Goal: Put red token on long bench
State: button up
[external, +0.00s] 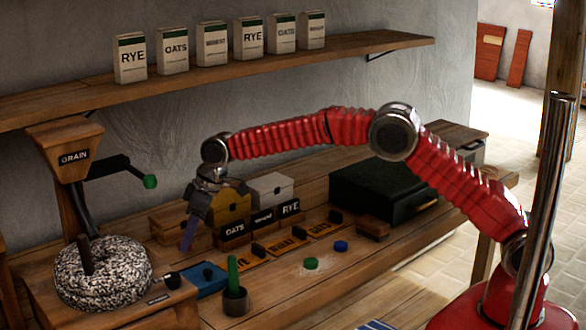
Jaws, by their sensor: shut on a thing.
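The long bench (283,292) is a wooden worktop running along the wall. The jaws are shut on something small. No other red token shows on the bench. A green token (311,263) and a blue token (341,246) lie on the bench top, right of my gripper.
A millstone (103,276) and grain hopper (66,146) stand at left. A blue pad (207,283) and a cup with a green stick (235,301) are near my gripper. Labelled boxes (270,190) and a dark case (378,190) stand behind. Bare wood surrounds the green token.

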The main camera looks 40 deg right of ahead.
jog(key=shift+f, duration=2.5)
jog(key=shift+f, duration=0.1)
jog(key=o, duration=0.8)
jog(key=v, duration=1.2)
jog(key=shift+r, duration=0.2)
